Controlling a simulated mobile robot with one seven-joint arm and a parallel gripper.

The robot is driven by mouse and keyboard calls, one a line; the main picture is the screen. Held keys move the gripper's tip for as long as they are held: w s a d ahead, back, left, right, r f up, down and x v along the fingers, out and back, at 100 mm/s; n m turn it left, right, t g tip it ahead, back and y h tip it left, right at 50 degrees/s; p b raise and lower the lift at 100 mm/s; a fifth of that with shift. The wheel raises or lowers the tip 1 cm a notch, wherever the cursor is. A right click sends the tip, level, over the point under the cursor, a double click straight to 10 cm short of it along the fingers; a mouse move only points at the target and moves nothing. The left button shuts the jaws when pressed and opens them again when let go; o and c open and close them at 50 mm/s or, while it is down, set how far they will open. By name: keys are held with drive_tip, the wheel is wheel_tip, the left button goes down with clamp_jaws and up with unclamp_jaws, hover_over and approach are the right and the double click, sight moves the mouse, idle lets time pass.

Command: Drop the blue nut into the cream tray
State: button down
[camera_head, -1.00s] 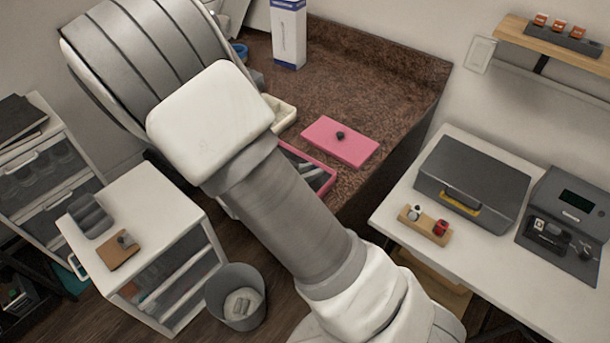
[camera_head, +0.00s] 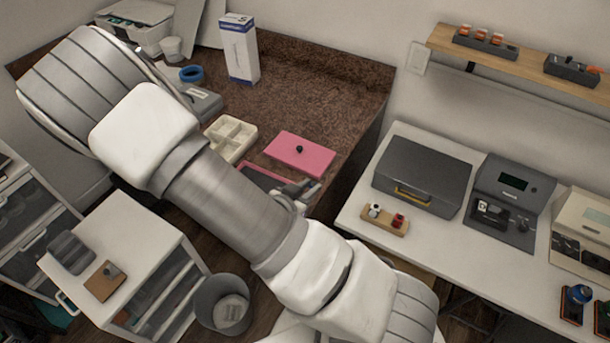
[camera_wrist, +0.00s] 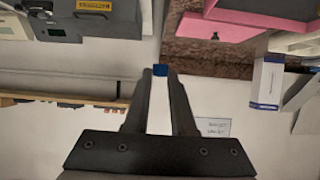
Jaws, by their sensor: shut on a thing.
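The cream tray (camera_head: 249,146) is divided into compartments and sits on the brown counter, left of the pink lid. Its compartments look empty from here. My gripper (camera_wrist: 160,75) is shut on the blue nut (camera_wrist: 160,70), which shows as a small blue piece between the fingertips. In the head view my gripper (camera_head: 308,188) shows partly behind my arm, near the counter's front edge, right of the tray and apart from it. The nut cannot be made out in the head view.
A pink lid (camera_head: 310,159) with a dark knob lies right of the tray, with a pink-rimmed box (camera_head: 262,177) in front, partly hidden by my arm. A white-blue carton (camera_head: 240,52) and blue ring (camera_head: 191,73) stand behind. A grey case (camera_head: 425,165) sits on the right table.

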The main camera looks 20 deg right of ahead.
drive_tip(key=shift+s+d+r+p, duration=0.2)
drive_tip(key=shift+s+d+p, duration=0.15)
drive_tip(key=shift+p, duration=0.85)
